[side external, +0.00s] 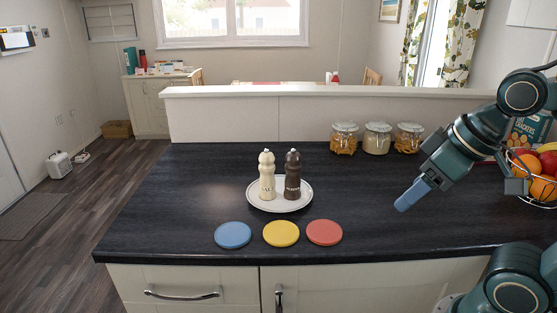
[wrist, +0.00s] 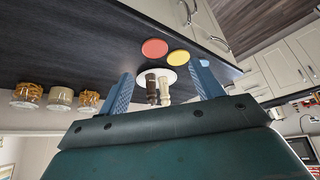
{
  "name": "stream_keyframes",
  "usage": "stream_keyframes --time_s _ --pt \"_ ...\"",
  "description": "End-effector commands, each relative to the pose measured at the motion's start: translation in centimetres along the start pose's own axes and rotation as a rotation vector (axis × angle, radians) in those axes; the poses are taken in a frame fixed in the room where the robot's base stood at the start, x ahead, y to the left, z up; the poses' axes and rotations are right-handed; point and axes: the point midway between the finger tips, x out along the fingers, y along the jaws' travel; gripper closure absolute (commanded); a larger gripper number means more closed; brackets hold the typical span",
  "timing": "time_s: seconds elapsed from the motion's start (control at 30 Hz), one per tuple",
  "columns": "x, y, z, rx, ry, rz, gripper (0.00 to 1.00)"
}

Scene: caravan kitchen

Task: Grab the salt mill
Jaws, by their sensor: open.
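The salt mill (side external: 267,178) is cream with a rounded top and dark lettering. It stands upright on a round white plate (side external: 283,206) on the dark worktop. A dark brown pepper mill (side external: 292,178) stands on the same plate, close to its right. My gripper (side external: 413,194) is above the worktop, well to the right of the plate and apart from both mills. In the wrist view, my gripper (wrist: 163,70) has its blue fingers spread with nothing held. The cream mill (wrist: 165,92) and dark mill (wrist: 151,90) show between them, farther off.
Blue (side external: 233,235), yellow (side external: 281,233) and red (side external: 324,232) coasters lie in front of the plate. Glass jars (side external: 377,140) stand at the back. A fruit basket (side external: 540,187) and a cracker box (side external: 531,130) are at the right. The worktop left of the plate is clear.

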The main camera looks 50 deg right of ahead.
Motion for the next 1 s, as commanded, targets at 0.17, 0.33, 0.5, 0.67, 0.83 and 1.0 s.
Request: stream_keyframes --time_s 0.17,0.33,0.5,0.67,0.83,1.0 --pt "-0.5 0.1 -1.9 -0.046 -0.02 0.001 0.34" --pt "-1.2 0.2 -5.3 -0.134 -0.053 -0.001 0.34" --pt "-1.5 0.4 -9.4 -0.245 -0.094 -0.008 0.34" --pt "-1.4 0.7 -13.3 -0.349 -0.133 -0.018 0.34" --pt "-0.7 1.0 -17.2 -0.461 -0.172 -0.035 0.34" --pt "0.5 1.4 -20.9 -0.57 -0.211 -0.056 0.34"
